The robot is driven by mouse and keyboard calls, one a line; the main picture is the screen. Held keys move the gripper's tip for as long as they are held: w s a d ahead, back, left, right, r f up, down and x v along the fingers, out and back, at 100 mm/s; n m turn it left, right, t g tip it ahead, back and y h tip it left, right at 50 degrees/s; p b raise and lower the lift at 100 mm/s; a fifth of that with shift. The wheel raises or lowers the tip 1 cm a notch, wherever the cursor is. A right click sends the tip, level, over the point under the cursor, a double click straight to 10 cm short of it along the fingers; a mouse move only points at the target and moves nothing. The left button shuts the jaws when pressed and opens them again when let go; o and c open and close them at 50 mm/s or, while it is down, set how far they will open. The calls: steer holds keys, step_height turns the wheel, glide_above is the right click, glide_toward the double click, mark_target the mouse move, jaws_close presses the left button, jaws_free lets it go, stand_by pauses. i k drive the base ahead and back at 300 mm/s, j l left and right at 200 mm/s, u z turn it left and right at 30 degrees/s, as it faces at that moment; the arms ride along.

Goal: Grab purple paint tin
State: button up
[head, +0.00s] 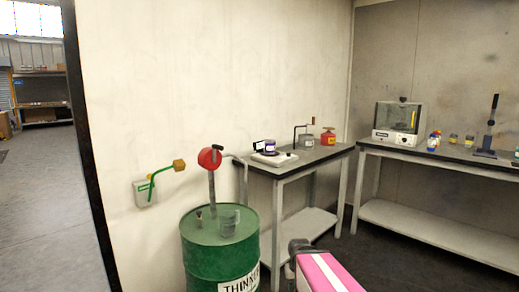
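A small tin with a dark purple band and a pale label (270,147) stands upright on a white, scale-like plate on the near bench, against the wall. It is small in view, so I cannot be sure that it is the purple paint tin. A dark item (258,147) is just left of it. A pink and white part with a dark grey end, which looks like my arm, rises from the bottom edge in front of the bench. No gripper fingers can be made out, and the tin stands apart from this part.
A green thinner drum (222,262) with a pump stands left of the near bench (318,160). A grey tin (307,141) and a red can (328,138) stand farther along it. The right bench (440,157) holds a white machine (399,122), small jars and a lever press (489,130).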

mark_target(269, 145)
steer(key=u, duration=0.45)
steer(key=l+u, duration=0.15)
steer(key=u, duration=0.7)
steer(key=l+u, duration=0.15)
steer(key=u, duration=0.25)
steer(key=l+u, duration=0.35)
steer(key=k+l+u, duration=0.15)
steer(key=l+u, duration=0.15)
steer(key=l, duration=0.25)
steer(key=k+l+u, duration=0.15)
steer(key=l+u, duration=0.2)
steer(key=k+l+u, duration=0.3)
steer(key=l, duration=0.15)
steer(key=k+l+u, duration=0.1)
steer(key=l+u, duration=0.25)
